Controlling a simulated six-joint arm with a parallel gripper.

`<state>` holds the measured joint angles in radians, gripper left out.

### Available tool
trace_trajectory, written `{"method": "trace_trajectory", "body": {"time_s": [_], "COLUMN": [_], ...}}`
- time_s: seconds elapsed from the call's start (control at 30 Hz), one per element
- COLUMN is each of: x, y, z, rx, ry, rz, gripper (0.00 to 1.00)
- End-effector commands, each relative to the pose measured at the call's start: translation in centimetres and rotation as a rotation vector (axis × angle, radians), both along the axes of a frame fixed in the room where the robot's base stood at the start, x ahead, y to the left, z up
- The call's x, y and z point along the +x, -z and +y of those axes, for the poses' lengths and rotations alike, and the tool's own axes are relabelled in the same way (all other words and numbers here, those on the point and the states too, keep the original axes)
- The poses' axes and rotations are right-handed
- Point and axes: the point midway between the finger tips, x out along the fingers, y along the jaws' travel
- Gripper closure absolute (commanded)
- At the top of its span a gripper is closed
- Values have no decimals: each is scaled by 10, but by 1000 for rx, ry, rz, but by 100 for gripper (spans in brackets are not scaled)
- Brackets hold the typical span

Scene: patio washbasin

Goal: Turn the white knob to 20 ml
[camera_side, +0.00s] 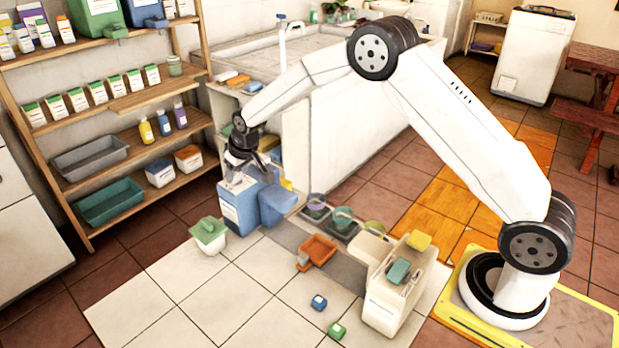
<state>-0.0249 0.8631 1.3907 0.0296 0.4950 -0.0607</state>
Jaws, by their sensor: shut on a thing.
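A blue dispenser box (238,207) with a white label stands on the floor beside the white basin unit. A lower blue part (276,206) sits at its right. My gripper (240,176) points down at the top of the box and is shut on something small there. This fits the white knob, but the dark fingers cover it and I cannot make out its shape. Any scale or 20 ml mark is too small to read, so I cannot tell the knob's setting.
A wooden shelf (150,98) with bottles, cartons and bins stands at the left. A green-lidded pot (209,236), an orange dustpan-like tray (317,252) and small blocks lie in front. A cream stand (392,300) is at the right. The front tiles are mostly clear.

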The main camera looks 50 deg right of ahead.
Motion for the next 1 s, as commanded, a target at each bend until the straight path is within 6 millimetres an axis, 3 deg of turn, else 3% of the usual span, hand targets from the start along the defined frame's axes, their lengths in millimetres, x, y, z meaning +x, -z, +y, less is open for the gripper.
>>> {"method": "trace_trajectory", "body": {"time_s": [0.7,0.73,0.8,0.83,1.0], "x": [1,1,0,0,0], "y": [-1,-1,-1,-1,0], "z": [0,0,0,0,0], "rx": [0,0,0,0,0], "ry": [63,63,63,63,63], "rz": [-1,-1,-1,-1,0], "gripper": [100,41,18,15,15]}}
